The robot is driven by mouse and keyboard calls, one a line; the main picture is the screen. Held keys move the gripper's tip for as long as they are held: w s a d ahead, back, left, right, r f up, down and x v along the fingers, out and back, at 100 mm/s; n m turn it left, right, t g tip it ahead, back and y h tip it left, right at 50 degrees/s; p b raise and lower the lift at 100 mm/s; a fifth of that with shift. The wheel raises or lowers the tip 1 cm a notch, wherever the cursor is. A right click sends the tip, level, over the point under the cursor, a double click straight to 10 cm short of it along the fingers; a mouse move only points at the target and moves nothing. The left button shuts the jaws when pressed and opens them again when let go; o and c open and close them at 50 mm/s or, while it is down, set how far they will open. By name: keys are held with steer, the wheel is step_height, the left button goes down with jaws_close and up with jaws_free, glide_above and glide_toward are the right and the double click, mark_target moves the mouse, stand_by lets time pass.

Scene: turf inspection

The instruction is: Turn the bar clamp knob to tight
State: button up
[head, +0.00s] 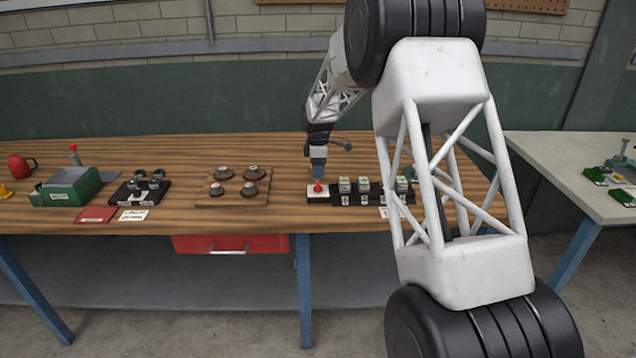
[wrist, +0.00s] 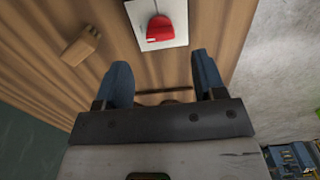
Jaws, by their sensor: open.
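A red knob (head: 318,187) stands on a white plate (head: 319,195) at the left end of a dark strip on the wooden bench. In the wrist view the red knob (wrist: 166,28) shows a small white mark, on the white plate (wrist: 178,42). No readable label shows whether it is the bar clamp knob. My gripper (head: 318,175) points down just above the knob in the head view. In the wrist view my gripper (wrist: 163,78) has its two blue fingers apart, with nothing held between them. The knob lies beyond the fingertips.
Right of the knob, several small blocks (head: 363,186) stand on the dark strip. To the left are a wooden board (head: 233,191) with round knobs, a black fixture (head: 140,189) and a green box (head: 66,187). A small wooden block (wrist: 82,46) shows in the wrist view.

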mark_target(318, 183)
steer(key=shift+f, duration=2.95)
steer(key=shift+c, duration=0.2)
steer(key=c, duration=0.9)
